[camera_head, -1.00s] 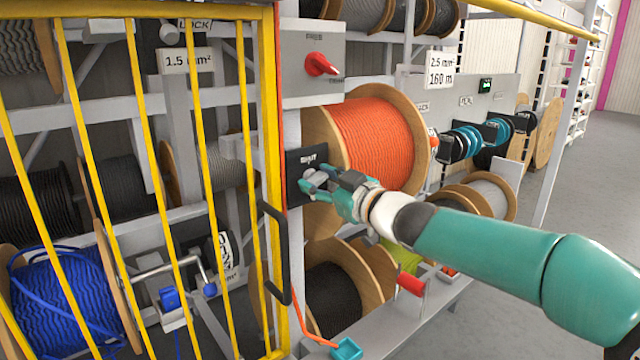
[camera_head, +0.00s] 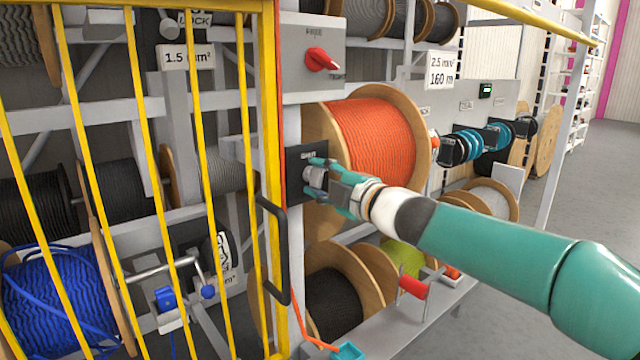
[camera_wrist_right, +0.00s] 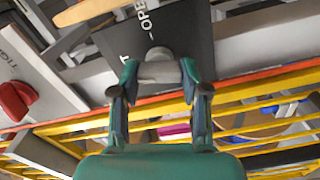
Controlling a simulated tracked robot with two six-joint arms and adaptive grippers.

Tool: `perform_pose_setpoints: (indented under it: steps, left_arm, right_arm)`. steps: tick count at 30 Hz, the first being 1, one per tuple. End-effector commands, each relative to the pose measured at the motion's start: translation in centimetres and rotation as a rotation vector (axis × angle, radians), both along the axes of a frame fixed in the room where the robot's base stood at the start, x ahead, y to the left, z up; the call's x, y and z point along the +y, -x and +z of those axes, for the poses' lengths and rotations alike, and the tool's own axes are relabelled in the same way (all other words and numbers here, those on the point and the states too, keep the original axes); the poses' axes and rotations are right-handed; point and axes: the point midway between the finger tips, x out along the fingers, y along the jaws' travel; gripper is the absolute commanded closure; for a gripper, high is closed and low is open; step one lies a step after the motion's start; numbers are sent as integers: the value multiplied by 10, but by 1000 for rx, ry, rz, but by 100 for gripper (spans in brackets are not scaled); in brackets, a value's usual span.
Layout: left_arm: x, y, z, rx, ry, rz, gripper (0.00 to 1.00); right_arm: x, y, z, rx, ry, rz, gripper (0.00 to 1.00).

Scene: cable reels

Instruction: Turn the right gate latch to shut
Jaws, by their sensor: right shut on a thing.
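The right gate latch is a grey knob (camera_head: 315,177) on a black plate (camera_head: 293,162) fixed to the post beside the yellow barred gate (camera_head: 270,120). My right gripper (camera_head: 314,176) reaches it from the right, its fingers on both sides of the knob. In the right wrist view the knob (camera_wrist_right: 158,69) sits between the two fingertips of the right gripper (camera_wrist_right: 159,72), which is shut on it. The plate (camera_wrist_right: 175,32) there carries the word OPEN and another word, partly hidden. My left gripper is not in view.
A black gate handle (camera_head: 275,250) is just left below the latch. An orange cable reel (camera_head: 372,142) stands close behind my right gripper. A grey box with a red switch (camera_head: 322,60) is above. Free floor (camera_head: 590,200) lies at the far right.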

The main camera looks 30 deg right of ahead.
Motion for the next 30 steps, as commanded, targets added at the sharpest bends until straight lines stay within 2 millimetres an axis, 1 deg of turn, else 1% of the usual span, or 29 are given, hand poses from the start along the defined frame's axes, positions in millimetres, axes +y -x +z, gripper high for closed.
perform_pose_setpoints:
  steps: [1, 6, 12, 19, 30]
  left_arm:
    - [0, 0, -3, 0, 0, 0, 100]
    - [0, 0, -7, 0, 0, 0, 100]
    - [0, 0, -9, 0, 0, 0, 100]
    - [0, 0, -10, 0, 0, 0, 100]
    - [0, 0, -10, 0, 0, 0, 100]
  right_arm:
    - [2, -1, -6, 4, 38, 3, 90]
    - [2, -1, -7, -3, 154, 4, 90]
    - [2, -1, -8, -9, 242, 4, 90]
    - [2, -1, -8, -11, 284, 5, 90]
    - [2, -1, -8, -10, 289, 5, 90]
